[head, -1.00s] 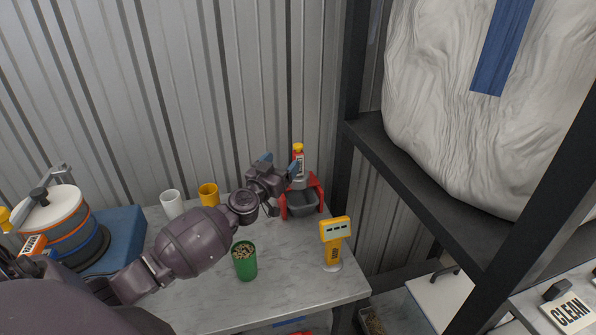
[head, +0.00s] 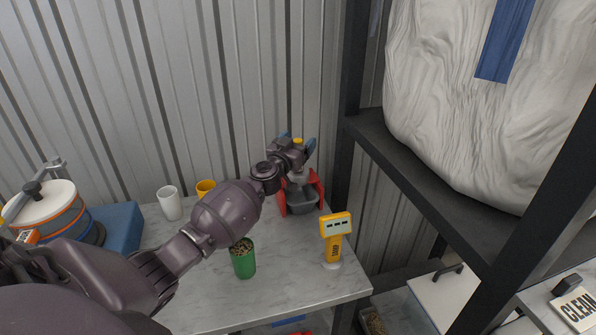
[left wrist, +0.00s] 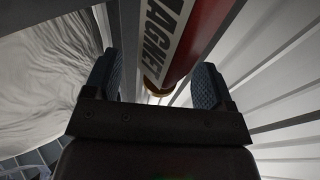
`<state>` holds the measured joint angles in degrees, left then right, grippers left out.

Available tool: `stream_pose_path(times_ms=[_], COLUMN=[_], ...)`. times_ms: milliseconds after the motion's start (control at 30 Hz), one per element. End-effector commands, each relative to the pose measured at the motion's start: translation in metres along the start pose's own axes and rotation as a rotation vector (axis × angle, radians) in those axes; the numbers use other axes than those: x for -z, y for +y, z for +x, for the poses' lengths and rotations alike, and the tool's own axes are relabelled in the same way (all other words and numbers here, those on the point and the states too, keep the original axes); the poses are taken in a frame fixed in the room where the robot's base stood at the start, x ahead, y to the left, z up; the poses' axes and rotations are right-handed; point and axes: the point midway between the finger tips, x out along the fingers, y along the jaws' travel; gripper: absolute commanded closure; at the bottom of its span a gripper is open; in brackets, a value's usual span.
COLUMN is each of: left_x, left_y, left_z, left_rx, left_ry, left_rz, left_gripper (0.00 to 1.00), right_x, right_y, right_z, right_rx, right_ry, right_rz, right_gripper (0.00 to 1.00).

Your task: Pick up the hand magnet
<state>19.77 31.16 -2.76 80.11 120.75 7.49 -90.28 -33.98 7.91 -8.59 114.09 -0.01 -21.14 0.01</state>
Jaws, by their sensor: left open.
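The hand magnet is a red cylinder with a white label reading MAGNET and a yellow end. In the head view only its yellow top (head: 297,140) shows clearly, above a red stand; my gripper hides most of the rest. In the left wrist view its red, labelled body (left wrist: 192,40) runs up from between the fingers, with the yellow end near them. My left gripper (head: 298,143) is open at the magnet, its blue finger pads on either side in the left wrist view (left wrist: 156,82). I cannot tell whether a pad touches it. My right gripper is not in view.
A corrugated wall is behind; a dark shelf post (head: 347,150) is right.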

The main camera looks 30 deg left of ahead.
Motion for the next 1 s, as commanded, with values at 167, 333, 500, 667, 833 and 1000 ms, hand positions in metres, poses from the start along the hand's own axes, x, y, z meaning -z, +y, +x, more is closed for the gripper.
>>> stream_pose_path(times_ms=[167,333,500,667,833,1000], left_x=[0.0005,0.0004,0.0004,0.0003,0.0018,0.0024], left_y=[0.0000,0.0000,0.0000,-0.0001,0.0000,-0.0001], left_z=[0.0004,0.0002,0.0001,0.0001,0.0006,0.0006], left_rx=[0.000,0.000,0.000,0.000,0.000,0.000], left_ry=[0.000,0.000,0.000,0.000,0.003,0.003], left_rz=[0.000,-0.001,-0.001,-0.001,-0.001,-0.001], left_gripper=[0.23,0.44,0.70,0.95,1.00,1.00], right_x=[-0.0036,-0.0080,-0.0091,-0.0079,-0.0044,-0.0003], right_y=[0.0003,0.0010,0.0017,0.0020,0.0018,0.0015], right_z=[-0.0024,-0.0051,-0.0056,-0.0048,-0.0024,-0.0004], right_rx=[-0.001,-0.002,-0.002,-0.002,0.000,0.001], right_ry=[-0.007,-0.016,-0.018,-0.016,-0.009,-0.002], right_rz=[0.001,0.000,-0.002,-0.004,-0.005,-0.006], right_gripper=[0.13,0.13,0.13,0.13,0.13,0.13])
